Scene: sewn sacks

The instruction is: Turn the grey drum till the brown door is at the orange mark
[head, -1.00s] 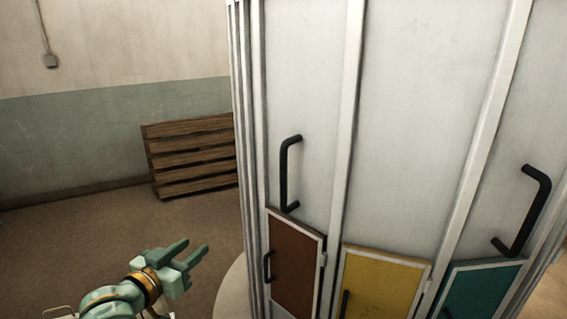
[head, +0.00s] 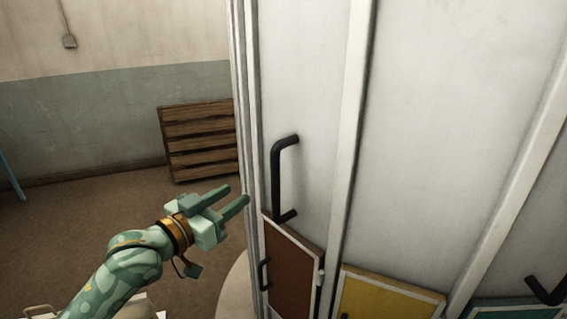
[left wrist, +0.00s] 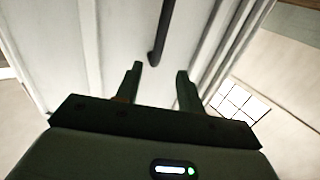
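The grey drum (head: 435,130) fills the right side of the head view, with pale panels and upright ribs. The brown door (head: 291,268) is low on its left part, with a black bar handle (head: 281,180) just above it. My left gripper (head: 238,195) is open and empty, to the left of that handle and apart from it. In the left wrist view the open fingers (left wrist: 158,80) point toward the drum and a dark handle bar (left wrist: 162,35) beyond them. The orange mark is not in view. My right gripper is not in view.
A yellow door (head: 385,299) and a green door (head: 505,309) sit right of the brown one. Another black handle (head: 548,291) is at the lower right. A wooden slatted pallet (head: 198,142) leans at the wall. Open floor lies to the left.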

